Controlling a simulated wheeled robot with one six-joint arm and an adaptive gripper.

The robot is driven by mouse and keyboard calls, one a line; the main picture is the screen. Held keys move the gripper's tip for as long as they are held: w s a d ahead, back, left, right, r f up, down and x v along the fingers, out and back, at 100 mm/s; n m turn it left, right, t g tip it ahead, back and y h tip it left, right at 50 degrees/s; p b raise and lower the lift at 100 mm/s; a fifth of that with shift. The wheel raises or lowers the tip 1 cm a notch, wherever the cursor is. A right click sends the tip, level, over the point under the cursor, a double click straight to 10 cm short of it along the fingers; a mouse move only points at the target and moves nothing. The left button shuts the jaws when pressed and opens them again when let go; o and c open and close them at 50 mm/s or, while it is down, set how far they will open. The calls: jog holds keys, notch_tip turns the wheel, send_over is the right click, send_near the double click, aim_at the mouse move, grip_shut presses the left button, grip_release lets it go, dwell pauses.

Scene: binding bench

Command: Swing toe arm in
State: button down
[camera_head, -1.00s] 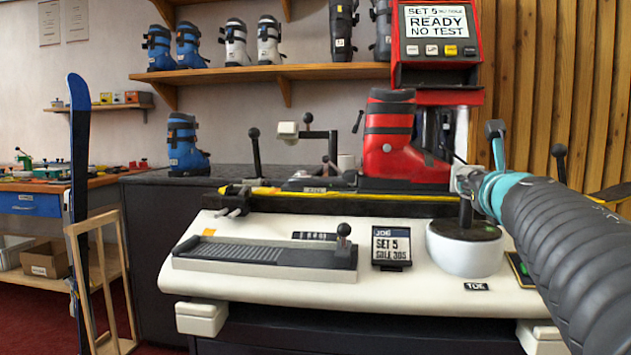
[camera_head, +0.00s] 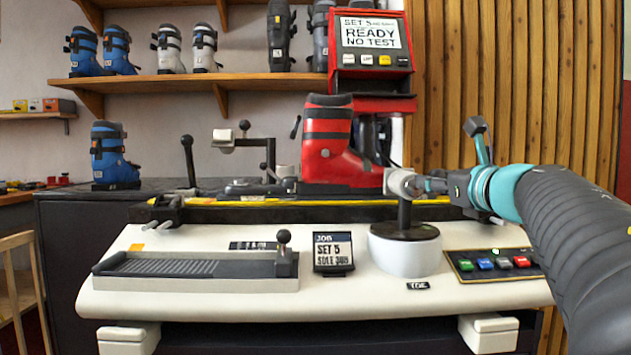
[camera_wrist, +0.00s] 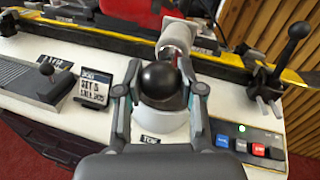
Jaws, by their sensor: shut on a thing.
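The toe arm stands on a white round base (camera_head: 404,258) above the TOE label, with a dark post (camera_head: 404,216) and a pale cylindrical head (camera_head: 402,182). The head is just right of the red boot's toe (camera_head: 340,165); whether they touch is unclear. In the wrist view a black ball knob (camera_wrist: 160,80) lies between the fingers, and the pale head (camera_wrist: 176,36) extends beyond it towards the boot. My gripper (camera_wrist: 161,92) is shut on the knob, one finger on each side. In the head view my gripper (camera_head: 432,185) partly hides the knob.
A button panel (camera_head: 494,263) lies right of the base. The job card (camera_head: 332,252) and a ribbed slide with a lever (camera_head: 195,268) are to the left. A yellow-edged ski (camera_head: 250,203) runs behind. The screen (camera_head: 371,33) reads READY NO TEST.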

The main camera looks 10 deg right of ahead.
jog(key=shift+d+r, duration=0.1)
jog(key=shift+r, duration=0.05)
jog(key=c, duration=0.7)
grip_release()
jog(key=shift+s+d, duration=0.2)
jog(key=shift+s, duration=1.7)
jog(key=shift+s+d, duration=0.15)
jog(key=shift+s, duration=1.75)
jog(key=shift+w, duration=0.1)
